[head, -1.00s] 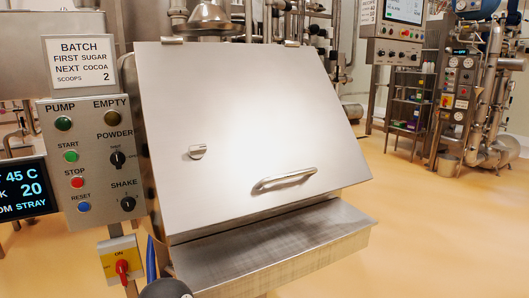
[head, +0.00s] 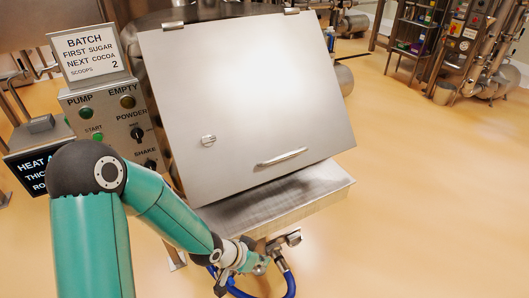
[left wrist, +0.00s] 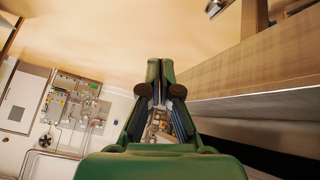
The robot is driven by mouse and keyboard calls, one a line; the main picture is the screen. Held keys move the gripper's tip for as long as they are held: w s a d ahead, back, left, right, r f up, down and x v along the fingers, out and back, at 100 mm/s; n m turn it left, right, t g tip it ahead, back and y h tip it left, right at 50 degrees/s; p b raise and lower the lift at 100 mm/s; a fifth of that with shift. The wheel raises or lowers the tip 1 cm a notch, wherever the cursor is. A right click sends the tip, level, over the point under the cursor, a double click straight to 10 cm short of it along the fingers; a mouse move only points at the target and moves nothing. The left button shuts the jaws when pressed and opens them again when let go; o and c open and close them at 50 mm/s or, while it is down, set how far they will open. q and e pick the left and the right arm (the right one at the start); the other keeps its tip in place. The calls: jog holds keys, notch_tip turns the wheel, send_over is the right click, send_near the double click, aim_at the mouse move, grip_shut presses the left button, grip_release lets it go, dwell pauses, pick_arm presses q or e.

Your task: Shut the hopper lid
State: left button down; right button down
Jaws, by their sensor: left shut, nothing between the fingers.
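The hopper lid (head: 250,95) is a flat, sloped steel panel in the head view. It hangs from hinges along its top edge, with a bar handle (head: 282,158) near the lower edge and a small knob (head: 208,140) at its left. It lies over the hopper front; I cannot tell whether it sits flush. My left gripper (head: 262,266) is below the front ledge, apart from the lid and partly hidden by its own wrist. In the left wrist view its green fingers (left wrist: 160,80) are together and empty. My right gripper is out of view.
A steel ledge (head: 285,200) juts out below the lid; a steel edge (left wrist: 250,75) runs close on the right in the left wrist view. A control panel (head: 115,118) stands left of the hopper, partly behind my arm. The floor (head: 440,200) at right is open.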

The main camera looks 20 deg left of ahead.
pick_arm(q)
jog(key=w+a+r+m+t, duration=0.2)
jog(key=a+r+m, duration=0.1)
jog(key=r, duration=0.6)
jog(key=w+a+r+m+t, duration=0.2)
jog(key=a+r+m, duration=0.1)
jog(key=r, duration=0.5)
jog(key=w+a+r+m+t, duration=0.1)
jog(key=a+r+m+t, duration=0.15)
jog(key=r, duration=0.65)
jog(key=b, duration=0.5)
send_near(268, 162)
jog(key=w+d, duration=0.3)
jog(key=d, duration=0.1)
jog(key=shift+w+a+f+y+p, duration=0.15)
jog(key=shift+w+a+f+y, duration=0.05)
jog(key=shift+w+a+f, duration=0.4)
jog(key=shift+w+a+f+y+p, duration=0.2)
jog(key=shift+w+a+f, duration=0.25)
jog(key=shift+f, duration=0.2)
